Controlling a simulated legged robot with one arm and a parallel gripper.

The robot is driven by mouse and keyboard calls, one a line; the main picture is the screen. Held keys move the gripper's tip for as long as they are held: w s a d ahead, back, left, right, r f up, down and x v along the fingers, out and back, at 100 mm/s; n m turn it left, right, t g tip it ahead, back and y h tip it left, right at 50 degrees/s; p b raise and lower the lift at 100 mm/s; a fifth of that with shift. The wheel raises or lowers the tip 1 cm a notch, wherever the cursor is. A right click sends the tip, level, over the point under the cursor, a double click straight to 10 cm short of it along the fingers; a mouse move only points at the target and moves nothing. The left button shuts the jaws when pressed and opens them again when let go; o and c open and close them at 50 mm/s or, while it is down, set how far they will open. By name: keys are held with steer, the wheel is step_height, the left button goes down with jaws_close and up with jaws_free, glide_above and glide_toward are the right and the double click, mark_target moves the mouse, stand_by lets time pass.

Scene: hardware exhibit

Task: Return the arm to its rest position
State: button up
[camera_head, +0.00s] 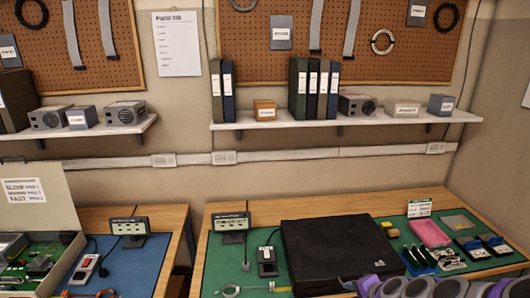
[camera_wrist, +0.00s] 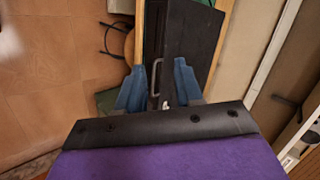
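My gripper (camera_wrist: 158,82) shows in the wrist view with its two blue fingers spread apart. Nothing is seen clasped between them. Beyond the fingers is a black case (camera_wrist: 190,35) with a grey handle (camera_wrist: 156,76) that appears in the gap between the fingertips; I cannot tell how far below it lies. In the head view, purple and grey parts of my arm (camera_head: 420,289) lie along the bottom right edge. The gripper's fingers are not clearly seen there.
The black case (camera_head: 340,250) lies flat on a green mat on the right workbench. A blue mat (camera_head: 140,268) covers the left bench. A shelf (camera_head: 380,117) runs along the wall above.

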steer(key=s+a+r+n+g, duration=0.3)
steer(key=s+a+n, duration=0.1)
steer(key=s+a, duration=0.3)
steer(key=s+a+r+n+g, duration=0.3)
steer(key=s+a+n, duration=0.2)
steer(key=s+a, duration=0.25)
steer(key=s+r+n+g+h, duration=0.1)
steer(key=s+r+n+g, duration=0.1)
steer(key=s, duration=0.7)
steer(key=s+r+n+g+h, duration=0.1)
steer(key=s+r+n+g, duration=0.1)
steer(key=s, duration=0.7)
steer(key=shift+s+d+r+h+b, duration=0.3)
steer(key=shift+s+r+h, duration=0.1)
steer(key=shift+r, duration=0.35)
steer(key=shift+d, duration=0.2)
steer(key=shift+a, duration=0.1)
steer(key=shift+w, duration=0.1)
